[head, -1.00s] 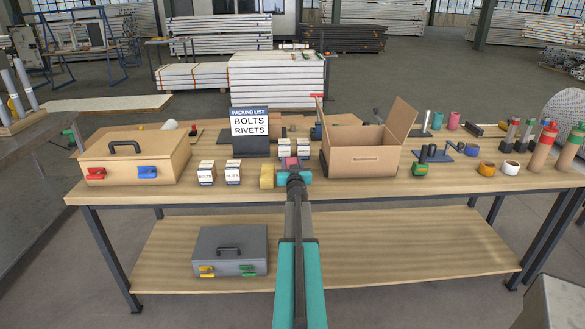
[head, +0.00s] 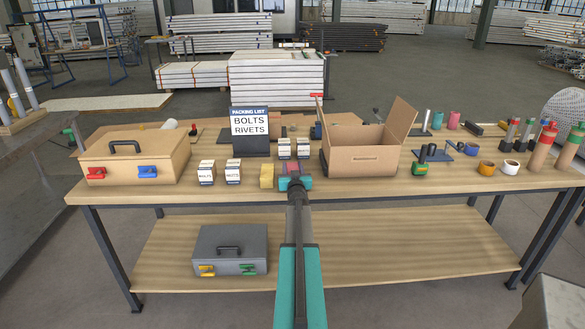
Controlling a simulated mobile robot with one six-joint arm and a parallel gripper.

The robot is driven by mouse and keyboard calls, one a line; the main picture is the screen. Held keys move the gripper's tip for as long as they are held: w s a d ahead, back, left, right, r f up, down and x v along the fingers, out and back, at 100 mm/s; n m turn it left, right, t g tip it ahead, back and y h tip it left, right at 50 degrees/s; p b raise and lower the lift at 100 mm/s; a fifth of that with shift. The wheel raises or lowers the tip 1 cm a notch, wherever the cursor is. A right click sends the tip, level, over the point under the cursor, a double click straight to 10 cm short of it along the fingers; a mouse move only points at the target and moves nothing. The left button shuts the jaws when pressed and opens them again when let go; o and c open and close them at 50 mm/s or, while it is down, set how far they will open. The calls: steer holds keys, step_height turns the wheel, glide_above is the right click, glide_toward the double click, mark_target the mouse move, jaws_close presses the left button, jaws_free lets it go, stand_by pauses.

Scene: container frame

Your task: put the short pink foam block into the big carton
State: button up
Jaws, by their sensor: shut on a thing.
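In the head view, my gripper (head: 294,183) is at the front middle of the workbench, shut on the short pink foam block (head: 294,170), of which only a small pink part shows between the teal jaws. I cannot tell whether the block is clear of the table top. The big carton (head: 362,160) stands open to the right of my gripper, with its flaps up and its inside partly visible. The gripper is outside the carton, in front and to its left.
A yellow block (head: 267,176) stands close to the left of my gripper. Small labelled boxes (head: 284,149) stand just behind it. A packing list sign (head: 250,130) is at the back left. A green tape measure (head: 419,169) sits right of the carton.

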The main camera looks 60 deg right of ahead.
steer(key=shift+f, duration=0.15)
steer(key=o, duration=1)
steer(key=shift+a, duration=0.1)
steer(key=shift+b+v, duration=0.85)
steer(key=shift+v, duration=1.75)
steer(key=b+v, duration=0.1)
steer(key=v, duration=0.7)
steer(key=shift+a, duration=0.2)
steer(key=shift+s+f, duration=0.1)
steer(key=shift+s, duration=0.05)
